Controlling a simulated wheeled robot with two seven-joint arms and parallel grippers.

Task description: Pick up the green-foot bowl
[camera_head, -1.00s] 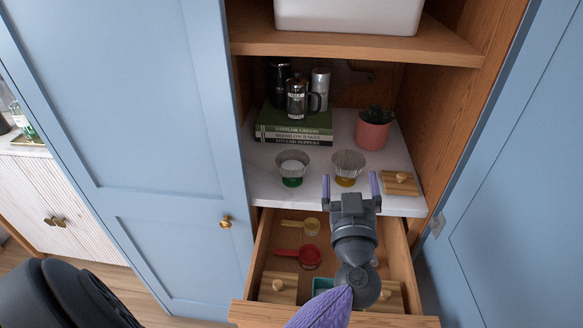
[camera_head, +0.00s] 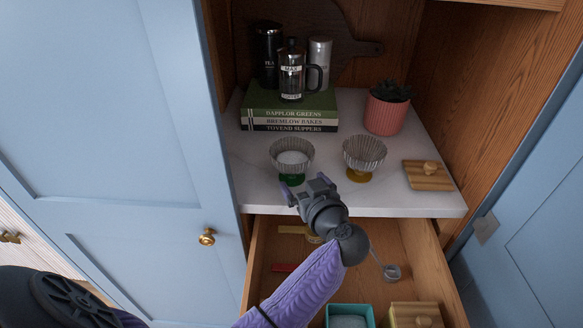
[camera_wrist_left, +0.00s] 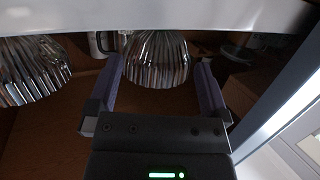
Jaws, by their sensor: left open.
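The green-foot bowl (camera_head: 292,158) is a ribbed glass bowl with something white inside. It stands upright on the white shelf near its front edge, left of the yellow-foot bowl (camera_head: 364,155). My left gripper (camera_head: 306,186) is open and empty, just in front of the green-foot bowl and slightly to its right; its fingers partly overlap the foot. The left wrist view looks inverted; there a ribbed bowl (camera_wrist_left: 157,60), apparently the green-foot one, shows beyond and between the open fingers, and the other bowl (camera_wrist_left: 32,72) is at the left. My right gripper is not in view.
A wooden block with a knob (camera_head: 428,175) lies right of the bowls. Behind are stacked books (camera_head: 289,117) under a coffee press (camera_head: 292,72), and a pink plant pot (camera_head: 385,115). An open drawer (camera_head: 255,270) juts out below. A blue door (camera_head: 140,120) stands at the left.

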